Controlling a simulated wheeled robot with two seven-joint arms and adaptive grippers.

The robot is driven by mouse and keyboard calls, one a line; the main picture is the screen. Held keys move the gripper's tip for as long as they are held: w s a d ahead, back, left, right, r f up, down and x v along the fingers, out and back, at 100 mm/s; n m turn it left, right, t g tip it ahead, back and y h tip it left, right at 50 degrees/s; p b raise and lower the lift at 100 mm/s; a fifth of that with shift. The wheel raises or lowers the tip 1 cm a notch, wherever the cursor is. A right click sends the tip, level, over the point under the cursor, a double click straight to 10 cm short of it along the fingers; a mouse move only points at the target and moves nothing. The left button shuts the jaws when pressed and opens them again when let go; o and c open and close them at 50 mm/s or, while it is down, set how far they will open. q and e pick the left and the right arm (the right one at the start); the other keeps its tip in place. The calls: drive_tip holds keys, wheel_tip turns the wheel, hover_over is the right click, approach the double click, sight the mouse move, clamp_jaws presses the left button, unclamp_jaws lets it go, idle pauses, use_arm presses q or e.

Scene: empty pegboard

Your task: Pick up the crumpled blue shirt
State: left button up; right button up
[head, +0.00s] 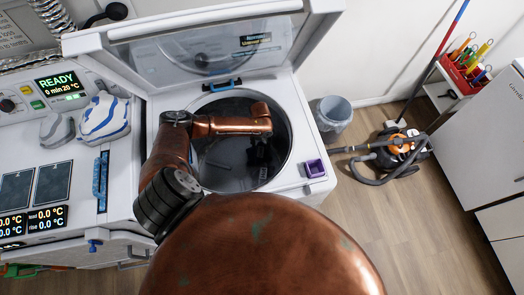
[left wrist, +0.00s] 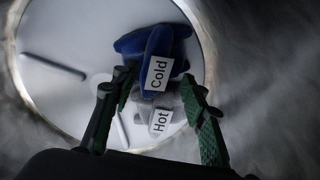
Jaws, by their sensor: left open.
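A crumpled dark blue cloth (left wrist: 135,42), which looks like the blue shirt, lies on the pale round floor in the left wrist view. A white "Cold" label sits on it. Below it is a grey cloth (left wrist: 188,97) with a "Hot" label. My left gripper (left wrist: 158,88) is open, its two green-padded fingers spread in front of the cloths with nothing gripped. In the head view my left gripper (head: 254,153) hangs down, dim, inside the dark drum (head: 225,172). The cloths in the drum cannot be made out there. My right gripper is out of view.
The washer's lid (head: 200,45) stands open behind the drum. A blue-and-white striped bundle (head: 105,118) and a grey bundle (head: 57,130) lie on the left panel. A purple box (head: 315,168) sits on the right rim. A bin (head: 333,117) and vacuum (head: 402,145) stand right.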

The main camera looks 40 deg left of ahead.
sight(259, 150)
use_arm(q)
drive_tip(key=f, duration=0.3)
drive_tip(key=shift+s+a+f, duration=0.1)
drive_tip(key=shift+s+a, duration=0.05)
drive_tip(key=shift+s, duration=0.25)
wheel_tip(259, 150, down, 3)
drive_tip(key=shift+f+b, duration=0.1)
drive_tip(key=shift+b, duration=0.3)
drive_tip(key=shift+f, duration=0.2)
drive_tip(key=c, duration=1)
drive_tip(key=shift+c, duration=0.6)
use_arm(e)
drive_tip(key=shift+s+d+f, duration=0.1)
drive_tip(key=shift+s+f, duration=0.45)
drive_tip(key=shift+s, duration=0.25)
use_arm(q)
drive_tip(key=shift+r, duration=0.15)
